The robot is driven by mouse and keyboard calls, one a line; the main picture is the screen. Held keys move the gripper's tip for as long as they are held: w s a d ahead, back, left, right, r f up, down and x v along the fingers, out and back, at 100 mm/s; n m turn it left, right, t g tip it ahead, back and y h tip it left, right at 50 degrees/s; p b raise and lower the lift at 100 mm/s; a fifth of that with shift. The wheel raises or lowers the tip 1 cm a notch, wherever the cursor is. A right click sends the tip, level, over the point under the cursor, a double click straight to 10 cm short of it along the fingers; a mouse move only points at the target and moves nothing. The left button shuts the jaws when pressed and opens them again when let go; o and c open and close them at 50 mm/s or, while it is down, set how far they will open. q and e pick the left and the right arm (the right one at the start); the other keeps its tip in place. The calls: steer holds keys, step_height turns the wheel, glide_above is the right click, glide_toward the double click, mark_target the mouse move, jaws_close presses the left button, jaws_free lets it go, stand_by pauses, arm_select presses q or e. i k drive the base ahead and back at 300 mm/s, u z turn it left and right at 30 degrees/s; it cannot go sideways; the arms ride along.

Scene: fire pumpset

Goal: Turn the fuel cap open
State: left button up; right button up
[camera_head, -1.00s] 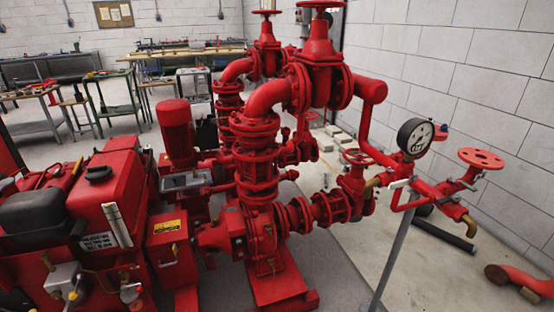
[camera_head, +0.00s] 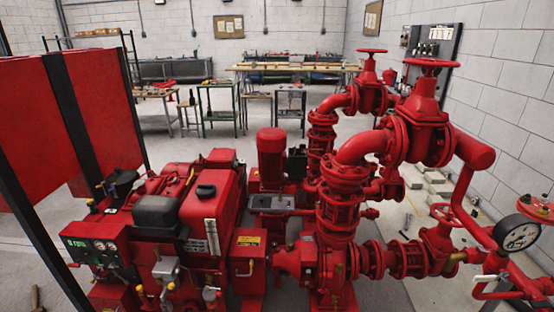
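The fuel cap looks to be the small round black cap (camera_head: 206,191) on top of the red tank (camera_head: 212,205) of the engine, left of centre in the head view. It sits on the tank's upper face; whether it is tight or loose cannot be told. Neither my left nor my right gripper is in view, and nothing touches the cap.
A black rounded cover (camera_head: 157,211) sits left of the tank. A control panel (camera_head: 92,250) stands front left, below red panels (camera_head: 105,105) on a black frame. Red pump pipework with a valve wheel (camera_head: 431,63) and a gauge (camera_head: 517,233) fills the right. Workbenches (camera_head: 290,69) stand behind.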

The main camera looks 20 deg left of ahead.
mark_target(207, 189)
steer(key=z, duration=1.45)
steer(key=k, duration=0.15)
steer(key=u, duration=2.4)
steer(key=i, duration=0.95)
steer(key=z, duration=0.4)
